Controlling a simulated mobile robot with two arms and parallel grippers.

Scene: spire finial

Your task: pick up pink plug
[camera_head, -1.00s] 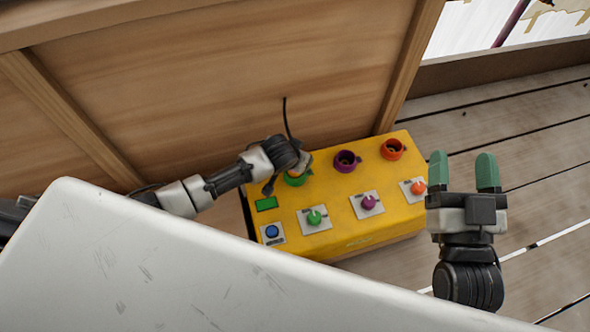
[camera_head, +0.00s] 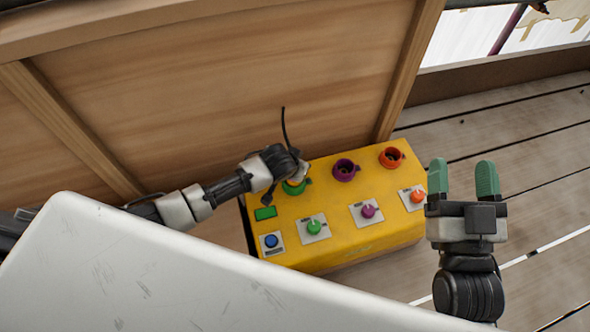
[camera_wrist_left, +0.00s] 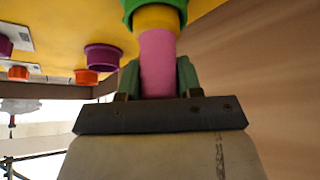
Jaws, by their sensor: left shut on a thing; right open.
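The pink plug (camera_wrist_left: 158,62) shows in the left wrist view, between the green fingers of my left gripper (camera_wrist_left: 158,78). My left gripper is shut on it. The plug's yellow end (camera_wrist_left: 157,18) meets the green socket (camera_wrist_left: 128,8) on the yellow box. I cannot tell how deep it sits. In the head view my left gripper (camera_head: 292,172) is at the green socket (camera_head: 296,188) and hides most of the plug. My right gripper (camera_head: 464,180) is open and empty, to the right of the yellow box (camera_head: 335,222).
The box also has a purple socket (camera_head: 345,170), an orange socket (camera_head: 391,157), green, purple and orange knobs, and a blue button (camera_head: 271,241). A wooden wall (camera_head: 220,85) stands behind. A black cable (camera_head: 284,128) rises near my left gripper. Plank floor (camera_head: 535,150) lies at right.

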